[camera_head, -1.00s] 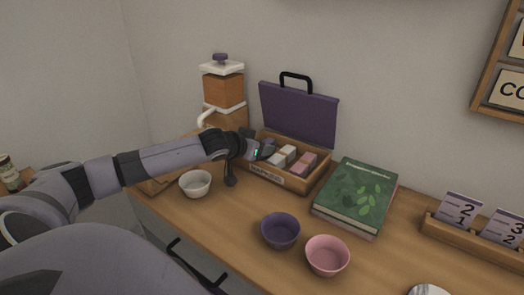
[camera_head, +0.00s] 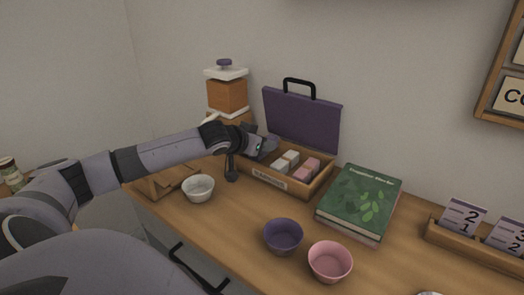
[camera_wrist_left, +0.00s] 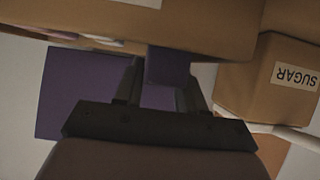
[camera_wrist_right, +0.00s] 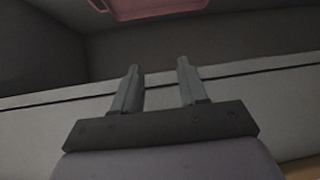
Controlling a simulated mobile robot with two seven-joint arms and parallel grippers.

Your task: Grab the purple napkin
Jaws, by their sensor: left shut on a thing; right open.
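The purple napkin (camera_wrist_left: 168,66) shows in the left wrist view as a small purple block between the two fingers of my left gripper (camera_wrist_left: 160,80). My left gripper is shut on it. In the head view my left gripper (camera_head: 262,147) is over the left part of the wooden napkin box (camera_head: 272,181), in front of its raised purple lid (camera_head: 300,118). The napkin is hard to make out there. White napkins (camera_head: 287,160) and pink napkins (camera_head: 307,168) lie in the box. My right gripper (camera_wrist_right: 160,88) is open and empty in the right wrist view.
A green book (camera_head: 360,200) lies right of the box. A white bowl (camera_head: 198,188), purple bowl (camera_head: 283,237) and pink bowl (camera_head: 330,262) stand in front. An orange canister (camera_head: 227,95) stands behind my left gripper. A card holder (camera_head: 475,248) is at the right.

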